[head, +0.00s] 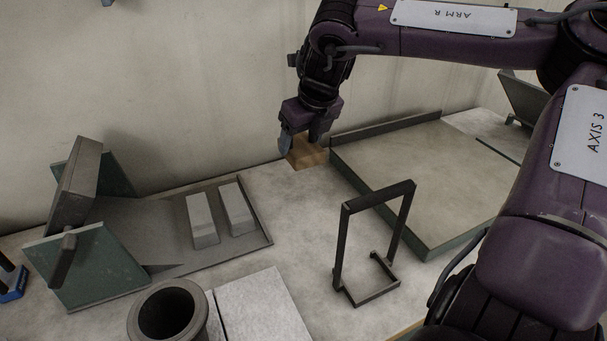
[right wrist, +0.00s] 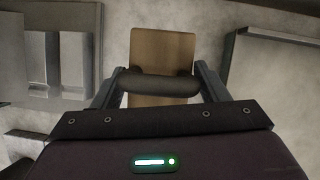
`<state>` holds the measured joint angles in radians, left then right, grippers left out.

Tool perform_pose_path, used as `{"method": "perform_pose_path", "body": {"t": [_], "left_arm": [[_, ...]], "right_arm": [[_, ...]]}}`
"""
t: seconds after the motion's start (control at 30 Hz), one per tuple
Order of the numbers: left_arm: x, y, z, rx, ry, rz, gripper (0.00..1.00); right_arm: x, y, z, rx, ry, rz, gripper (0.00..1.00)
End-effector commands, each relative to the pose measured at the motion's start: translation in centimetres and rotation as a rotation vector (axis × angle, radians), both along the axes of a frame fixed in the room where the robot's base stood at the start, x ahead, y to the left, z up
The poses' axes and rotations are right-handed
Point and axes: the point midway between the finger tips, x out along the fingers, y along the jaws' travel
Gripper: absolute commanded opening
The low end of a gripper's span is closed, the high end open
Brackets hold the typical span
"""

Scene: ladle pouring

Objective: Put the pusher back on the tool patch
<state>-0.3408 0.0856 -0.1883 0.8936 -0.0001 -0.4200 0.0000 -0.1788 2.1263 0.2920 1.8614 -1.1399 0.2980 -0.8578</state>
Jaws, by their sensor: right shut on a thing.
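My right gripper (head: 301,143) points down near the wall at the back middle of the table. It is shut on a dark round bar, which I take to be the pusher's handle (right wrist: 160,86), in the right wrist view. A tan, wood-coloured block (head: 307,155) is right below the fingers in the head view. It shows behind the bar in the right wrist view (right wrist: 162,48) and appears to be the pusher's body. I cannot tell whether it touches the table. No tool patch can be clearly made out. My left gripper is not in view.
A green-edged shallow tray (head: 430,245) lies close to the right of the block. A grey tray (head: 160,228) with two pale bars (head: 203,222) is at left. A dark upright frame (head: 343,250) and a round pot (head: 168,312) stand nearer. Bare table lies between the trays.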

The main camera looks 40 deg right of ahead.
Motion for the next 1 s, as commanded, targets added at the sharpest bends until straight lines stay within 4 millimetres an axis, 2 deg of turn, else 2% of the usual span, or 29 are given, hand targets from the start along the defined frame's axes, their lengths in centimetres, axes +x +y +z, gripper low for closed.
{"method": "perform_pose_path", "body": {"t": [0.03,0.13,0.43,0.63,1.0], "left_arm": [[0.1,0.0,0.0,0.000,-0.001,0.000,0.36],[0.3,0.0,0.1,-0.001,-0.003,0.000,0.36],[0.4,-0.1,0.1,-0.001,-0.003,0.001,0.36],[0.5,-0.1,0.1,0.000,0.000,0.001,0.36],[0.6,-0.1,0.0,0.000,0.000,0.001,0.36]], "right_arm": [[-0.1,0.1,-1.5,0.004,0.004,0.000,0.41],[0.0,0.1,-3.4,0.003,0.002,0.000,0.41],[0.0,0.0,-6.0,0.002,0.002,-0.001,0.41],[-0.1,0.0,-9.0,0.001,0.003,-0.001,0.41],[0.0,0.0,-9.5,-0.001,-0.002,-0.001,0.41]]}}
